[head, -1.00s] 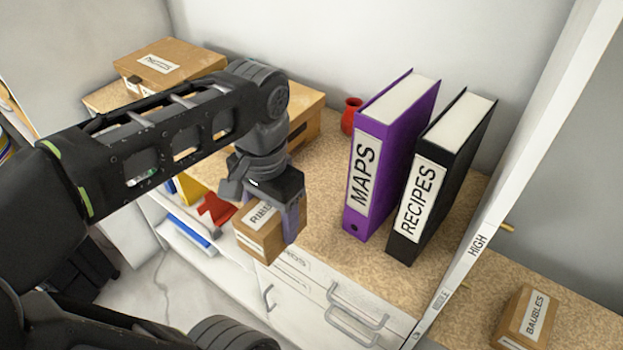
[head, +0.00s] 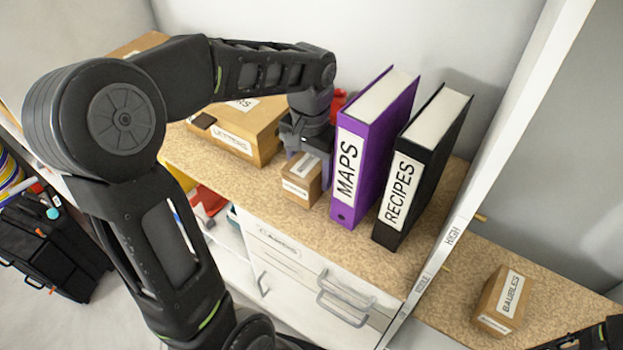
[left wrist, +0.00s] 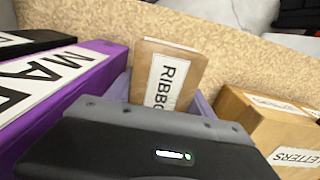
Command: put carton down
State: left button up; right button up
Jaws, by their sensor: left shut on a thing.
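The small brown carton (head: 301,186) labelled RIBBONS is upright between my left gripper's fingers. My left gripper (head: 308,166) is shut on it from above. The carton is over the speckled worktop (head: 275,195), between the LETTERS box and the purple MAPS binder. It is on or very close to the surface; I cannot tell whether it touches. In the left wrist view the carton (left wrist: 167,78) shows its "RIBBO" label, with the fingers of my left gripper (left wrist: 160,100) on either side.
The purple MAPS binder (head: 365,150) stands close to the right of the gripper, with the black RECIPES binder (head: 425,165) beyond it. The LETTERS box (head: 250,135) is to the left. A red vase (head: 338,101) is partly hidden behind. The BAUBLES carton (head: 502,300) sits past the white upright (head: 490,170).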

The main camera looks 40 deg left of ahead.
pick_arm(q)
notch_tip(320, 180, down, 3)
jog(key=shift+s+r+p, duration=0.1)
jog(key=shift+p, duration=0.3)
jog(key=shift+w+f+p, duration=0.3)
jog(key=shift+f+p, duration=0.05)
jog(key=shift+f, duration=0.15)
jog(key=shift+f, duration=0.1)
jog(key=shift+f+b, duration=0.15)
jog(key=shift+b, duration=0.15)
jog(key=o, duration=1.4)
jog(key=shift+o, duration=0.2)
jog(key=shift+r, duration=0.2)
